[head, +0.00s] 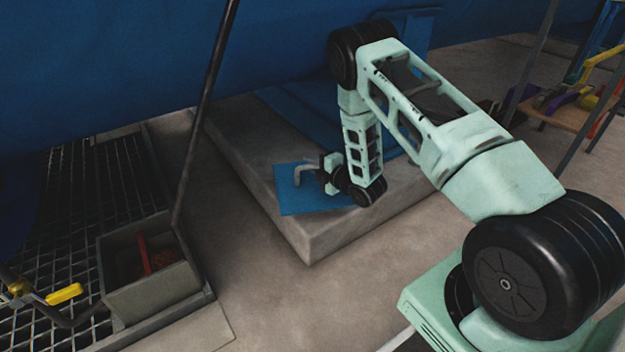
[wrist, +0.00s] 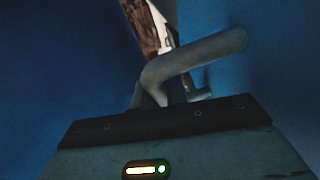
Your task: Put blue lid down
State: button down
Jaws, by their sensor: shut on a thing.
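The blue lid (head: 297,200) is a flat blue plate with a pale bent handle (head: 302,171). It lies level at, or just above, the near corner of the concrete plinth; I cannot tell whether it touches. My gripper (head: 326,174) is over the lid, shut on its handle. In the wrist view the handle (wrist: 200,55) rises from between the partly hidden fingers. Blue surfaces fill both sides of that view, and the lid's edges are not clear there. My forearm hides part of the lid's right side.
The concrete plinth (head: 330,238) runs back under a large blue tank (head: 270,50). A dark pole (head: 207,95) stands left of the plinth. A grey box (head: 150,290) with something red inside and a metal grating (head: 75,215) lie at left. A wooden shelf with tools (head: 565,115) stands at right.

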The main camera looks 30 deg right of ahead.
aim_at(312, 179)
jog(key=shift+f+b, duration=1)
jog(key=shift+f, duration=0.65)
jog(key=shift+f, duration=0.1)
jog(key=c, duration=1.4)
grip_release()
jog(key=shift+f, duration=0.1)
